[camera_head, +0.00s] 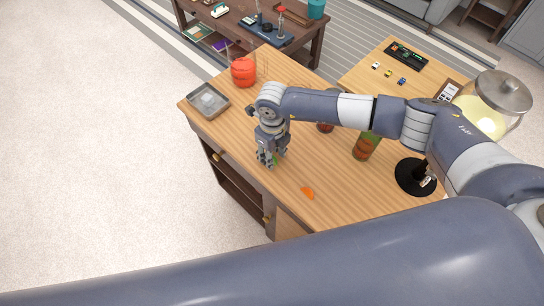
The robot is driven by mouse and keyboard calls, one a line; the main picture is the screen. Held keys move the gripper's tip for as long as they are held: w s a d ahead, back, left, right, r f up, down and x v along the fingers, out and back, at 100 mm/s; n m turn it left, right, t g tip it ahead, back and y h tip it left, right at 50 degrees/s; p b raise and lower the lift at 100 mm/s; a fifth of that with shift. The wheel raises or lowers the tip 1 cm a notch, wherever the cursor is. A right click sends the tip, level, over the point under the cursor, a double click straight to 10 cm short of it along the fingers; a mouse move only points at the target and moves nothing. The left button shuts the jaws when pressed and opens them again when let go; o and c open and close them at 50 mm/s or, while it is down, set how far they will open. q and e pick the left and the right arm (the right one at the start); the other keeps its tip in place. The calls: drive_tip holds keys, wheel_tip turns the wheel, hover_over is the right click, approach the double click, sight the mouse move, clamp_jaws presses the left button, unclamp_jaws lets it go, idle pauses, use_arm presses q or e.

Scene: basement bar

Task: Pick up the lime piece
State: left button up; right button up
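The lime piece (276,160) is a small green bit on the wooden counter, mostly hidden by my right gripper. My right gripper (269,161) points down at the counter with its fingertips right at the lime piece. The view is too small to tell whether the fingers are closed on it or only around it. My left gripper is out of view.
An orange wedge (307,193) lies to the right, nearer the front edge. A metal tray (222,109) and a red jar (243,72) stand at the left. A bottle (366,147), a dark object (326,126) and a drink dispenser (488,107) are to the right.

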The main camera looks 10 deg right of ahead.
drive_tip(key=c, duration=0.5)
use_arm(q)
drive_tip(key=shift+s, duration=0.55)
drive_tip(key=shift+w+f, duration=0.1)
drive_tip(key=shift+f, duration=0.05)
use_arm(e)
drive_tip(key=shift+r, duration=0.1)
